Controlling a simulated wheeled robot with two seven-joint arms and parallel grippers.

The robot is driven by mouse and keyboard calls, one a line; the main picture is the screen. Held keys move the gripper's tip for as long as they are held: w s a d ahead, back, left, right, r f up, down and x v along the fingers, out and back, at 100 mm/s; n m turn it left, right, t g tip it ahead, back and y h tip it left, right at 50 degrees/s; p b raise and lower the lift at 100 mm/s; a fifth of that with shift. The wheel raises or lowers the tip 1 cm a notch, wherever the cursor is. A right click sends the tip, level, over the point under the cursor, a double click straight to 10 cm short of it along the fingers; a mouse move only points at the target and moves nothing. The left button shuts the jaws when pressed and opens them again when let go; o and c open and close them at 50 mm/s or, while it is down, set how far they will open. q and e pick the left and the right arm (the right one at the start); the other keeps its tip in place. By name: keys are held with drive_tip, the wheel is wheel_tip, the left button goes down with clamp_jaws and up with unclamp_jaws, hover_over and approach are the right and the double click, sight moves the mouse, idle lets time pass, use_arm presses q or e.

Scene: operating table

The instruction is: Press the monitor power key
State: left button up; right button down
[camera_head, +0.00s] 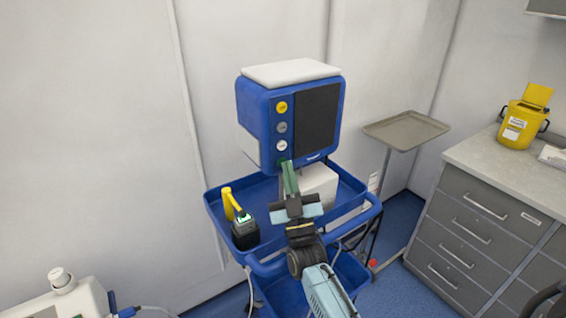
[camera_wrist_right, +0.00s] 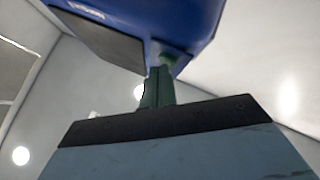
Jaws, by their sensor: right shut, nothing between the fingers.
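The blue monitor (camera_head: 268,105) with a dark screen (camera_head: 317,120) and a white top stands on the blue cart. Its left front strip carries a yellow key (camera_head: 282,107), a grey key (camera_head: 282,127) and a white key (camera_head: 282,146). A green key (camera_head: 283,161) shows in part at the bottom of this strip. My right gripper (camera_head: 288,168) is shut and empty, its tips at the lower front by the green key. In the right wrist view the fingertips (camera_wrist_right: 162,75) overlap a green key (camera_wrist_right: 168,59) under the monitor's blue edge; contact cannot be told. My left gripper is out of view.
The blue cart (camera_head: 215,205) holds a black and yellow device (camera_head: 243,228) and a white box (camera_head: 320,183). A grey tray stand (camera_head: 405,130) is at the right. A grey drawer cabinet (camera_head: 480,215) carries a yellow bin (camera_head: 524,120).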

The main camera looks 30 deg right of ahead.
drive_tip(key=shift+s, duration=0.5)
drive_tip(key=shift+s+d+p, duration=0.15)
drive_tip(key=shift+s+p, duration=0.7)
drive_tip(key=shift+s, duration=0.65)
drive_tip(key=shift+s+d+p, duration=0.15)
drive_tip(key=shift+s+p, duration=0.65)
drive_tip(key=shift+s, duration=0.65)
